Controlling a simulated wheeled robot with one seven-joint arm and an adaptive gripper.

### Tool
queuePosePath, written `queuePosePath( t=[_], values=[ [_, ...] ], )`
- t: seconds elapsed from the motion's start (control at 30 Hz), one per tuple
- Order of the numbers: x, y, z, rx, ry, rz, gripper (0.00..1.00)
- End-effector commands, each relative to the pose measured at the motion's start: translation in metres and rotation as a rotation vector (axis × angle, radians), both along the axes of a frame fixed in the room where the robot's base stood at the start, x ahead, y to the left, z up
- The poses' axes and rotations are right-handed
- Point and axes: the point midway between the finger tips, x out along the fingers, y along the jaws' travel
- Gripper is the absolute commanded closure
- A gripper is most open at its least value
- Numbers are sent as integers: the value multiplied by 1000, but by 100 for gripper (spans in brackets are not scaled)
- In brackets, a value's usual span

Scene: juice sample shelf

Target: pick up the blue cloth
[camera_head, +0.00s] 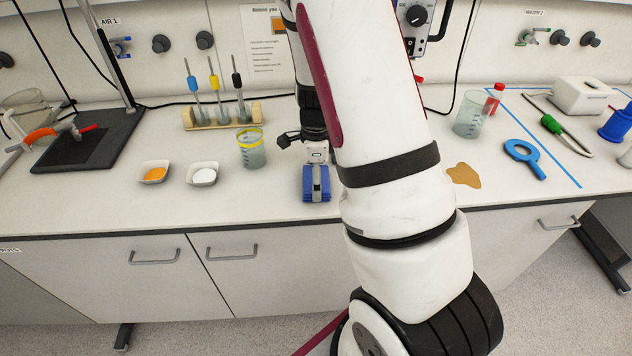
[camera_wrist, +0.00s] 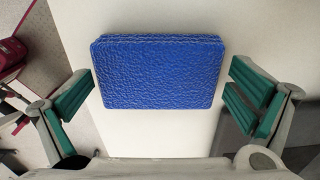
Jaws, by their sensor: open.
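The blue cloth (camera_head: 309,184) lies folded into a small block on the white bench near its front edge. In the wrist view the cloth (camera_wrist: 158,72) is a textured blue rectangle in the upper middle, lying between the lines of the two fingers. My gripper (camera_wrist: 160,98) is open, with one green-padded finger to each side of the cloth and nothing held. In the head view my gripper (camera_head: 318,180) is over the cloth and partly hides it. I cannot tell from the views how high the fingers are above the bench.
A beaker with a yellow rim (camera_head: 251,148) and two small dishes, one with orange contents (camera_head: 153,173) and one white (camera_head: 202,174), stand left of the cloth. A brown spill (camera_head: 463,175) lies to the right, past my arm. A pipette rack (camera_head: 222,114) stands behind.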

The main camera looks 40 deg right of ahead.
Motion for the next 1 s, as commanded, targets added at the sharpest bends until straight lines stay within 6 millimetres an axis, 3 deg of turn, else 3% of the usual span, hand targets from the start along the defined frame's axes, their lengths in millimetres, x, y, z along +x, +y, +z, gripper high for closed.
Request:
queuePosePath(
  t=[0.1,0.27,0.67,1.0],
  values=[
    [0,0,0,0,0,0,0],
    [0,0,0,1,1,0,34],
    [0,0,3,0,0,1,35],
    [-3,-1,38,-1,-1,1,35]
  ],
)
